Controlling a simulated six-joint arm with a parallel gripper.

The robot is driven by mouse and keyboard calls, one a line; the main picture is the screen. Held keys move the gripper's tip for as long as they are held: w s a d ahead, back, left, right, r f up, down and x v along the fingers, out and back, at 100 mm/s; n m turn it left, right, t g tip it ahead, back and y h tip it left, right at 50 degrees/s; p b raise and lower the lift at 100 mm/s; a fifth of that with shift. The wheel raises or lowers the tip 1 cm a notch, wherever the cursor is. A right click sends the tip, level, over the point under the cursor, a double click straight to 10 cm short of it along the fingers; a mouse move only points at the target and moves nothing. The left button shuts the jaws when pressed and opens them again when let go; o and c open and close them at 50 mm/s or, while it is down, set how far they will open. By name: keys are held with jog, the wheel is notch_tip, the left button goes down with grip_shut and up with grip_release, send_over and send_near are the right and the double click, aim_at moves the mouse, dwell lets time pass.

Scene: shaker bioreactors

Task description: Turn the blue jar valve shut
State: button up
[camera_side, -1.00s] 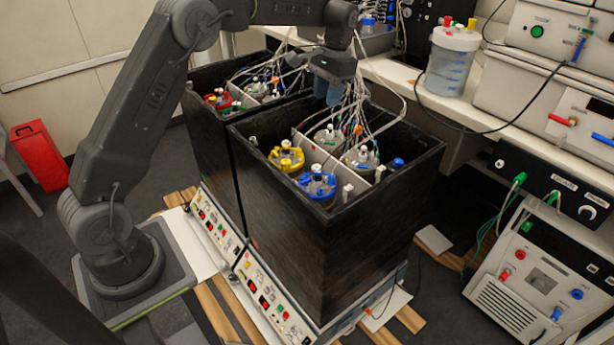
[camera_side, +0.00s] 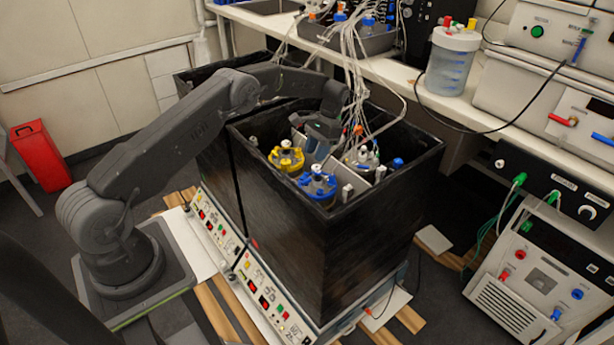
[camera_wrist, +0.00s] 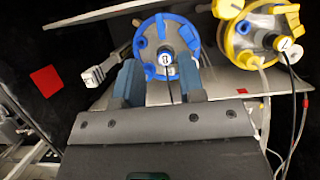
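The blue jar (camera_side: 317,186) stands in the front black box, its blue-ringed lid facing up. In the wrist view the blue lid (camera_wrist: 150,40) is at top centre, with several blue knobs around its rim and a dark-tipped fitting near its middle. I cannot tell for sure which part is the valve. My gripper (camera_side: 317,147) hangs over the box, just behind the blue jar in the side view. In the wrist view my gripper (camera_wrist: 159,66) is open, its two blue-grey fingers apart and overlapping the lid's near edge. Contact cannot be told.
A yellow-lidded jar (camera_side: 286,158) stands next to the blue jar; its lid (camera_wrist: 240,42) is upper right in the wrist view. A white-topped jar (camera_side: 360,158) stands to the right. Cables and tubes (camera_side: 362,100) rise behind. The black box's walls (camera_side: 285,228) surround the jars.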

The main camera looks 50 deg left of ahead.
aim_at(305, 181)
jog(key=x, duration=0.8)
jog(key=shift+s+f, duration=0.15)
jog(key=shift+f, duration=0.2)
jog(key=shift+c, duration=0.4)
grip_shut()
